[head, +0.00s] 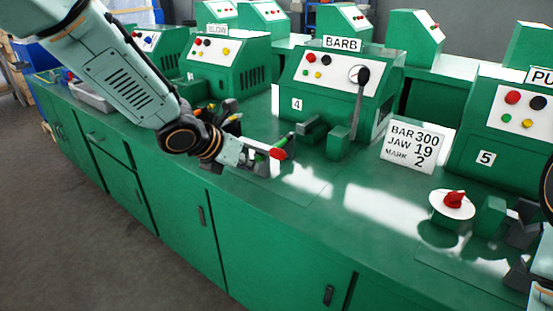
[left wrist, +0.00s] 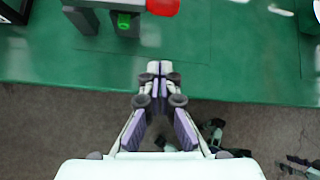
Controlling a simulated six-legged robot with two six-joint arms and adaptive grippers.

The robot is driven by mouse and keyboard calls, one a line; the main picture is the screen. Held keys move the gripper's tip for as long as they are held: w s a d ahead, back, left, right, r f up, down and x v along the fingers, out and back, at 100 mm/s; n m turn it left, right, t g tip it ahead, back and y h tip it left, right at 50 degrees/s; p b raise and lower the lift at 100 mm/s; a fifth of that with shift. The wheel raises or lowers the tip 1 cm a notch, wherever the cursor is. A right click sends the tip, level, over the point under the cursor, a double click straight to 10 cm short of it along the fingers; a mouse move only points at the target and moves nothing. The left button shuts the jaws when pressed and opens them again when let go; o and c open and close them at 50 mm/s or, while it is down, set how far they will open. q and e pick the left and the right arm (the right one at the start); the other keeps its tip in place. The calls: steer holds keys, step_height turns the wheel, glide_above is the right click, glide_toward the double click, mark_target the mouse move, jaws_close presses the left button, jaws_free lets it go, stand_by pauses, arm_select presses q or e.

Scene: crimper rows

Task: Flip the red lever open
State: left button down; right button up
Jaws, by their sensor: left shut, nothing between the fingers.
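The red lever end (head: 277,153) is a rounded red grip beside a green-and-grey fitting in front of the machine marked 4. My left gripper (head: 262,168) is near the red grip in the head view. Its shut, empty fingertips (left wrist: 153,68) are over the bench's front edge, apart from the grip.
The green bench (head: 300,215) has free room in front of machine 4. A white sign (head: 413,146) reads BAR 300, JAW 19, MARK 2. A red knob on a white disc (head: 454,199) stands at right. A black-knobbed lever (head: 362,80) rises on machine 4.

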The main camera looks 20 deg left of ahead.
mark_target(261, 147)
arm_select(q)
steer(key=shift+m, duration=0.8)
steer(key=x, duration=0.9)
steer(key=shift+f, duration=0.5)
steer(key=shift+w+r+p, duration=0.25)
steer(key=shift+r+p, duration=0.15)
steer(key=shift+r, duration=0.15)
steer(key=shift+w+r+p, duration=0.25)
steer(key=shift+r+p, duration=0.15)
steer(key=shift+r, duration=0.15)
steer(key=shift+w+d+r+p, duration=0.1)
steer(key=shift+w+r+p, duration=0.05)
steer(key=shift+r+p, duration=0.2)
steer(key=shift+w+d+r+p, duration=0.1)
steer(key=shift+w+r+p, duration=0.1)
steer(key=shift+r, duration=0.25)
steer(key=shift+w+f, duration=0.1)
